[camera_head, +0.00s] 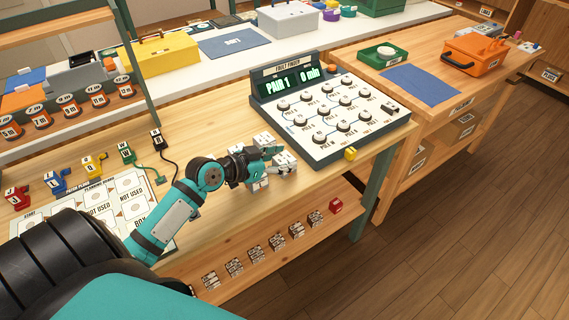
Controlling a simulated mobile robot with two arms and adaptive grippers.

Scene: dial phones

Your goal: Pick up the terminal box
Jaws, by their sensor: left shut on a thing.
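My left gripper (270,158) is above the front part of the wooden bench, just left of the panel with the lit display. It is shut on a white blocky piece, which looks like the terminal box (284,163). Other white parts show behind and in front of the fingers. I cannot tell whether they belong to the same box or are separate pieces. The gripper hides part of the box, and I cannot tell whether it touches the bench. My right gripper is not in view.
A planning board (133,190) and coloured plugs lie on the left. A lower shelf (300,222) holds several small boxes. An orange case (475,55) is farther right.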

